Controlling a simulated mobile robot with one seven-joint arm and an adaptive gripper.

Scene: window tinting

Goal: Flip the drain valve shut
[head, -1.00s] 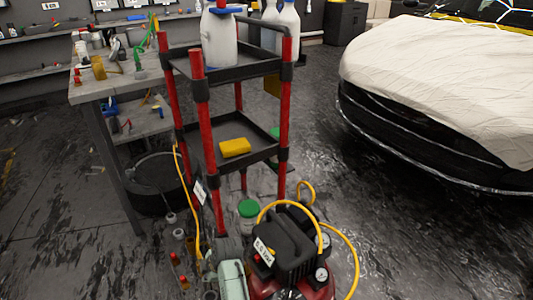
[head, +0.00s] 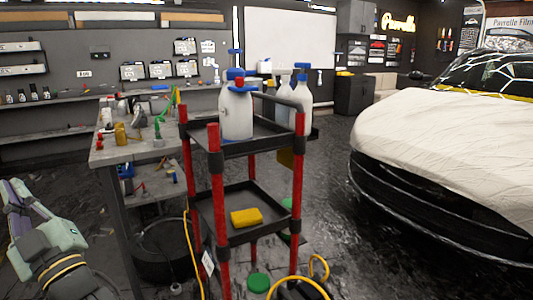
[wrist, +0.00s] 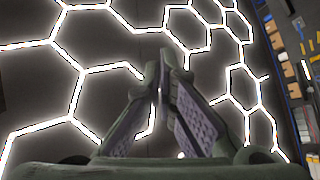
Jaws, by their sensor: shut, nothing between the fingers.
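The drain valve is not visible in any view. The compressor (head: 302,289) shows only as a black top at the bottom edge of the head view, with a yellow hose (head: 283,281) curving over it. The rest of it is cut off. My gripper (head: 16,187) is at the far left of the head view, raised and pointing up, well away from the compressor. In the wrist view my gripper (wrist: 160,64) is shut and empty, its purple-padded fingers meeting against the hexagon ceiling lights.
A red-and-black cart (head: 216,205) stands mid-view, with white bottles (head: 237,112) on top and a yellow sponge (head: 246,216) below. A workbench (head: 112,155) is behind left, a covered car (head: 450,150) right. Dark floor (head: 335,220) lies open between cart and car.

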